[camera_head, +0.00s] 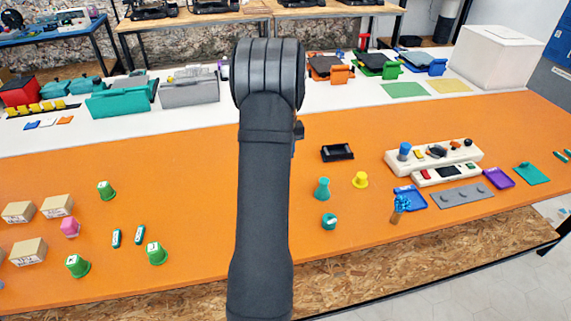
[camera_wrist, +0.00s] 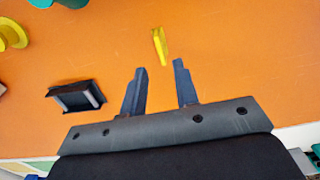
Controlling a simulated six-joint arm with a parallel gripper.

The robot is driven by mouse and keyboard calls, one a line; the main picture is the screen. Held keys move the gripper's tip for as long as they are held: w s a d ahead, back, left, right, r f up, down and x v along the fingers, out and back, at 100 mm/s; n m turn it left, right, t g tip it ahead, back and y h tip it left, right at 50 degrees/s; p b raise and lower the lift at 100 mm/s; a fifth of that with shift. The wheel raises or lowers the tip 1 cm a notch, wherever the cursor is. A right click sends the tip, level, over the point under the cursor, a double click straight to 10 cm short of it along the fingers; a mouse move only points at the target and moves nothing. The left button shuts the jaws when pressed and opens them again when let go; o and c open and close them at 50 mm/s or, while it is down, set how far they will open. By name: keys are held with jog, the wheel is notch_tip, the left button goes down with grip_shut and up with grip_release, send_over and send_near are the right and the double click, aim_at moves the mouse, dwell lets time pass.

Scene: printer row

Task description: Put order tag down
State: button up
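A small yellow piece (camera_wrist: 160,46), which looks like the order tag, shows on the orange table in the wrist view. It is just beyond my fingertips, in line with the gap between them. My gripper (camera_wrist: 160,67) is open, with a clear gap on both sides of the piece, and neither finger touches it. I cannot tell how high my fingers are above the table. In the head view my own arm hides the gripper and this yellow piece.
A black tray (camera_head: 337,152) lies right of my arm; it also shows in the wrist view (camera_wrist: 77,96). A yellow cup (camera_head: 360,180) and a teal cup (camera_head: 322,188) stand near it. Green cups and boxes (camera_head: 58,206) stand at left. Orange table around the yellow piece is bare.

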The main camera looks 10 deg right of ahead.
jog(key=shift+o, duration=0.4)
notch_tip(320, 180, up, 4)
jog(key=shift+f, duration=0.1)
jog(key=o, duration=0.8)
jog(key=shift+r, duration=0.3)
